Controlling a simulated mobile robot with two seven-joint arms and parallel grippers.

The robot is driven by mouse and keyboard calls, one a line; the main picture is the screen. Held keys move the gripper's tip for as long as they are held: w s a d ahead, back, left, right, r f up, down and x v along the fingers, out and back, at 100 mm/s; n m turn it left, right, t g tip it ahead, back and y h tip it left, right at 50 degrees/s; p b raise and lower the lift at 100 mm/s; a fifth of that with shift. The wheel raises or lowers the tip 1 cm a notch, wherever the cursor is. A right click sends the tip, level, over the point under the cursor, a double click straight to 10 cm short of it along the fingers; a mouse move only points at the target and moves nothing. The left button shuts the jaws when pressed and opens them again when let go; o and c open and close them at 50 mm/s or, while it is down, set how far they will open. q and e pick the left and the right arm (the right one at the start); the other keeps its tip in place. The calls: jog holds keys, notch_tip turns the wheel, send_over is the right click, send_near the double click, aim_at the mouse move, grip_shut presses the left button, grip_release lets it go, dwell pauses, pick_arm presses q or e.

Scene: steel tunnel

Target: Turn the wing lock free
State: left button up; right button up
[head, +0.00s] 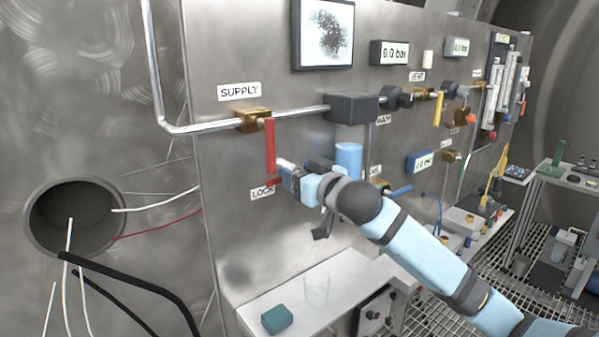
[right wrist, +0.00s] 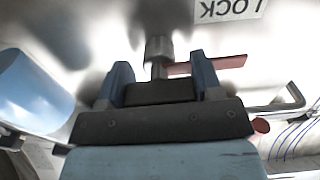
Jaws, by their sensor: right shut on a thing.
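The wing lock shows in the right wrist view as a grey knob (right wrist: 158,48) with a flat red wing (right wrist: 215,65) reaching to the right, below the LOCK label (right wrist: 230,8). In the head view only a bit of red (head: 273,182) shows beside my gripper, above the LOCK label (head: 262,194). My right gripper (head: 285,170) is at the panel there, shut on the wing lock. In the right wrist view its two fingers (right wrist: 161,75) stand on either side of the knob; the exact contact is hard to see. My left gripper is out of view.
The red SUPPLY valve handle (head: 270,145) hangs down just above my right gripper. A light blue cylinder (head: 348,158) is close by on the right. A round opening with cables (head: 75,215) is at left.

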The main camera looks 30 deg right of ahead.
jog(key=n+p, duration=0.3)
jog(key=shift+r, duration=0.2)
jog(key=shift+n+p, duration=0.8)
jog(key=shift+n, duration=0.4)
jog(key=n+p, duration=0.2)
jog(key=shift+a+n, duration=0.1)
jog(key=shift+n, duration=0.2)
pick_arm(q)
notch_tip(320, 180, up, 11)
jog(key=p, duration=0.5)
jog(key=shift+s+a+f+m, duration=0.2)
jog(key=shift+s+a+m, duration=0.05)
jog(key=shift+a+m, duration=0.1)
pick_arm(e)
jog(key=n, duration=0.9)
jog(key=shift+f, duration=0.35)
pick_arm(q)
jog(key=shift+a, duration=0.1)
pick_arm(e)
jog(key=shift+n, duration=0.4)
jog(key=o, duration=0.9)
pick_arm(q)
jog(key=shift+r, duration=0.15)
